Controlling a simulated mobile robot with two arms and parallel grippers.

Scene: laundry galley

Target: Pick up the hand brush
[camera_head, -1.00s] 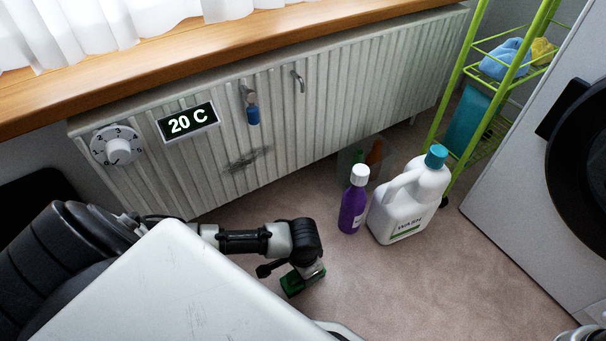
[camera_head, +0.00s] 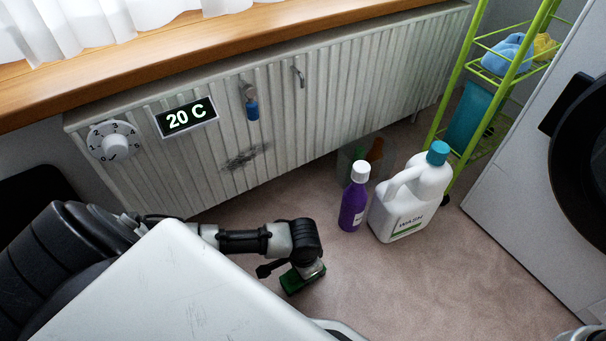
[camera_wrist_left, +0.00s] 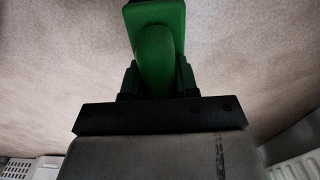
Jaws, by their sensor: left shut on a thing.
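The hand brush (camera_head: 291,282) is green, low over the floor in front of the radiator, and mostly hidden by my left gripper in the head view. In the left wrist view the green brush (camera_wrist_left: 156,28) reaches away from between the fingers. My left gripper (camera_head: 303,271) points down and is shut on the brush; its dark fingers (camera_wrist_left: 158,80) sit on both sides of the green handle. I cannot tell whether the brush touches the floor. My right gripper does not show clearly; only a small piece of metal shows at the bottom right corner.
A purple bottle (camera_head: 352,205) and a white wash jug (camera_head: 408,205) stand right of my left gripper. A clear bin (camera_head: 347,160) is behind them. The ribbed radiator (camera_head: 300,120) runs along the wall. A green rack (camera_head: 455,100) and a white machine (camera_head: 530,200) stand at right. Floor between is clear.

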